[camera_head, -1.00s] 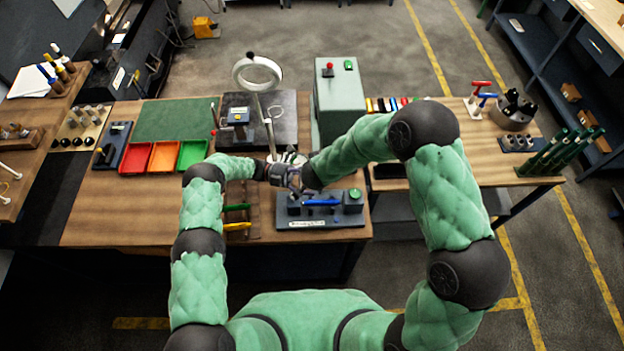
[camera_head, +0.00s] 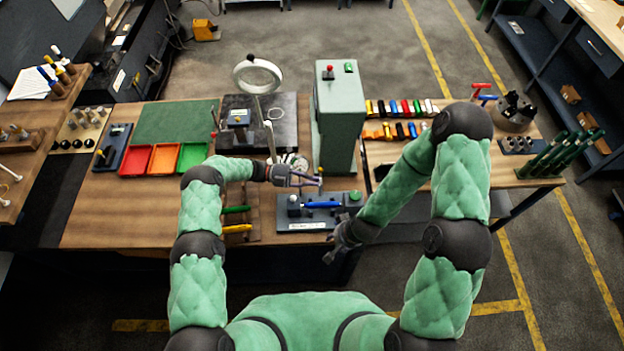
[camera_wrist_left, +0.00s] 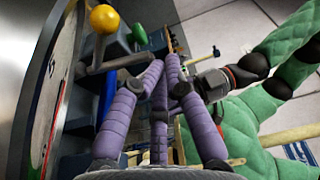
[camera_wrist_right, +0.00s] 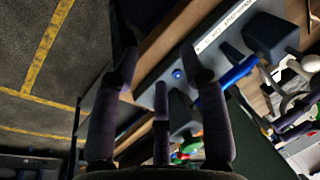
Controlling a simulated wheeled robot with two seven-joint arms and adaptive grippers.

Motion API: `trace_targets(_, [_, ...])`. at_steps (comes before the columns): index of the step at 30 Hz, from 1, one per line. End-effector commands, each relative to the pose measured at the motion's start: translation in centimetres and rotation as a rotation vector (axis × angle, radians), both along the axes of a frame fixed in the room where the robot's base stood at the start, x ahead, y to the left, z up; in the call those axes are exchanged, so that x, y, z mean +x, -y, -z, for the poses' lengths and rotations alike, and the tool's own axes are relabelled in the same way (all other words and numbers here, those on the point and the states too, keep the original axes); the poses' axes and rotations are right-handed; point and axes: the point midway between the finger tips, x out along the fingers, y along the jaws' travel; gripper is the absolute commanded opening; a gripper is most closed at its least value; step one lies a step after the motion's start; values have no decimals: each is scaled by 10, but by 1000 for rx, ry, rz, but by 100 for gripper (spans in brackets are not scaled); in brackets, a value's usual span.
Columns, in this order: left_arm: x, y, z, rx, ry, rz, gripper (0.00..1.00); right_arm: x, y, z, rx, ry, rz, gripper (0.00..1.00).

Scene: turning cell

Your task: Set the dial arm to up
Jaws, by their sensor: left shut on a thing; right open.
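The dial arm (camera_wrist_left: 98,52) is a grey bar with a yellow ball knob (camera_wrist_left: 104,19), in front of a round pale dial face (camera_wrist_left: 50,95) at the left of the left wrist view. My left gripper (camera_head: 319,182) is in front of the grey-green cabinet. Its purple fingers (camera_wrist_left: 160,62) are shut on the dial arm beside the knob, though the contact is partly hidden. The dial face is not readable in the head view. My right gripper (camera_head: 338,240) is open and empty at the table's front edge; its spread fingers also show in the right wrist view (camera_wrist_right: 162,65).
The grey-green cabinet (camera_head: 340,110) has red and green buttons on top. A dark fixture with a blue handle (camera_head: 322,205) lies just below my left gripper. A ring on a stand (camera_head: 257,75) and coloured trays (camera_head: 164,159) are to the left. Several coloured parts lie right.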

Motion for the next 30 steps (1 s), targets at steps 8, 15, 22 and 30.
trace_targets(8, [0, 0, 0, 0, 0, 1, 0, -62, -3, 5, 102, -131, -21, 44])
trace_targets(15, [2, 0, 3, 0, -12, 0, 0, -70, -4, 21, 118, -147, -27, 44])
trace_targets(22, [2, 0, 2, 0, -38, 0, 0, -70, -4, 40, 116, -146, -28, 44])
trace_targets(30, [2, 0, -1, 0, -45, 1, 0, -69, -4, 42, 116, -145, -27, 44])
